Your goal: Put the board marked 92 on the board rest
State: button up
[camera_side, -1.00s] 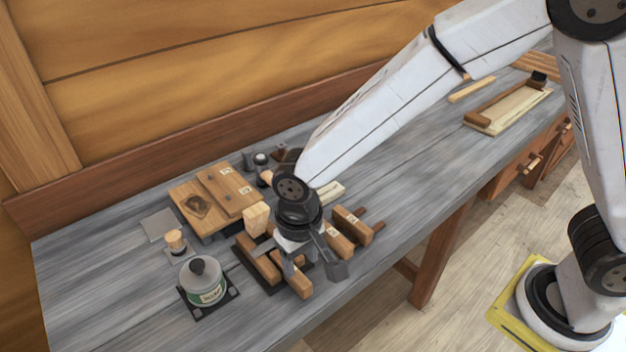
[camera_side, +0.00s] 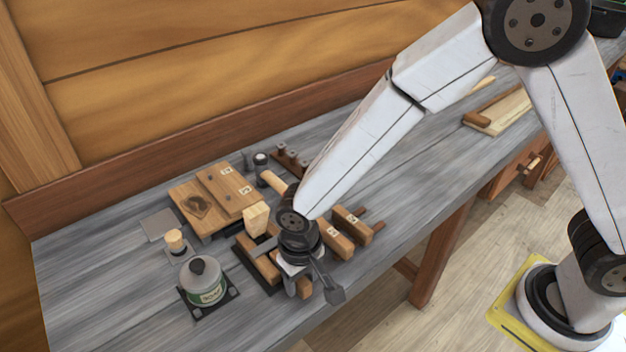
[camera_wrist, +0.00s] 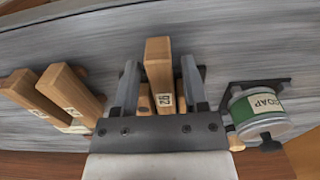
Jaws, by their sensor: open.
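The board marked 92 (camera_wrist: 158,62) is a light wooden bar with a white label on its near end, in the middle of the wrist view. My gripper (camera_wrist: 161,84) is open, with one finger on each side of this board and visible gaps beside it. In the side view my gripper (camera_side: 308,287) is low over the boards at the front of the bench and hides much of the one beneath it. I cannot tell for certain which fixture is the board rest.
Two labelled boards (camera_side: 336,241) lie right of my gripper. A brush (camera_side: 257,219), a soap tin (camera_side: 204,283) on a dark stand and wide wooden boards (camera_side: 215,194) are to the left. A pale tray (camera_side: 503,115) is at the far right.

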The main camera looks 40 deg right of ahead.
aim_at(302, 280)
grip_shut()
jog(key=shift+r, duration=0.1)
jog(key=shift+r, duration=2.9)
